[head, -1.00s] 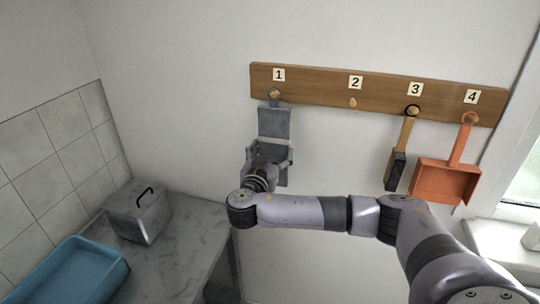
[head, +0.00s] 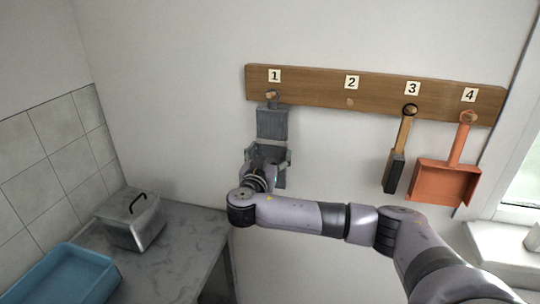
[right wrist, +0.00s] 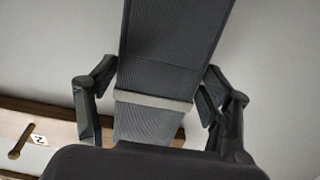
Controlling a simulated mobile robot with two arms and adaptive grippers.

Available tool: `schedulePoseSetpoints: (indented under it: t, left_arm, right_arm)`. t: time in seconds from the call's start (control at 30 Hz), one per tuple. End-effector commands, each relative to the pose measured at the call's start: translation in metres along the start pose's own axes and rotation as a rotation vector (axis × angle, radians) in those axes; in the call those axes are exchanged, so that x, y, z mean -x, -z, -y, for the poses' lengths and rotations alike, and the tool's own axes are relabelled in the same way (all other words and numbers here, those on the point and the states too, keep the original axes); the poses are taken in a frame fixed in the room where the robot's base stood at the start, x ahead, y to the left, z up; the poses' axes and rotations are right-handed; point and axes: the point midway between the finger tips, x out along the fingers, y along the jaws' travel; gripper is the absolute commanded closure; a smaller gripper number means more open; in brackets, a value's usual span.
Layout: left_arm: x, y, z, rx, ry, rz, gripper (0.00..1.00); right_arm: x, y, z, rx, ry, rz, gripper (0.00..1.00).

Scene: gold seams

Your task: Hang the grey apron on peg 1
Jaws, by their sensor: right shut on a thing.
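The grey apron (head: 272,124) hangs upright just under peg 1 (head: 271,94), with its narrow top end at the peg. I cannot tell whether its loop is around the peg or only in front of it. My right gripper (head: 268,156) is shut on the apron's lower part, close to the wall. In the right wrist view the grey cloth (right wrist: 165,60) with a pale band runs between the two dark fingers. My left gripper is out of view.
The wooden peg board (head: 315,86) has an empty peg 2 (head: 350,102). A dark brush (head: 394,170) hangs on peg 3 and an orange dustpan (head: 444,182) on peg 4. A metal box (head: 135,221) and a blue tray (head: 65,278) stand on the counter (head: 185,250).

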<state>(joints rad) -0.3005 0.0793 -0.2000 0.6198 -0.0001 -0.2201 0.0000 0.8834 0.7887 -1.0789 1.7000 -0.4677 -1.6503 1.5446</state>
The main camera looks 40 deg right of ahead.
Motion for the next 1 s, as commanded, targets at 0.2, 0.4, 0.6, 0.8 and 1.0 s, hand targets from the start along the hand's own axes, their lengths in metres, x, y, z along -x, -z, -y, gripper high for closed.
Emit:
schedulePoseSetpoints:
  t: [0.2, 0.4, 0.6, 0.8, 1.0]
  left_arm:
    - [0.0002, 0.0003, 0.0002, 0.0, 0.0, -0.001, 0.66]
    - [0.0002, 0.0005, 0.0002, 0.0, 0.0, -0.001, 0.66]
    - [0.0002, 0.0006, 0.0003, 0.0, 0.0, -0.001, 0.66]
    - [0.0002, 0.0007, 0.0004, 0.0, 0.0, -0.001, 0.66]
    - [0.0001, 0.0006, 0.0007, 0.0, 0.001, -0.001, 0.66]
  right_arm:
    - [0.0001, 0.0008, 0.0001, -0.001, 0.0, -0.001, 0.62]
    - [0.0001, 0.0007, 0.0001, -0.001, 0.0, -0.001, 0.26]
    - [0.0001, 0.0004, 0.0001, 0.0, 0.0, 0.0, 0.13]
    - [0.0001, 0.0001, 0.0001, 0.0, 0.0, 0.0, 0.04]
    - [0.0003, -0.0011, 0.0, 0.002, 0.0, 0.002, 0.04]
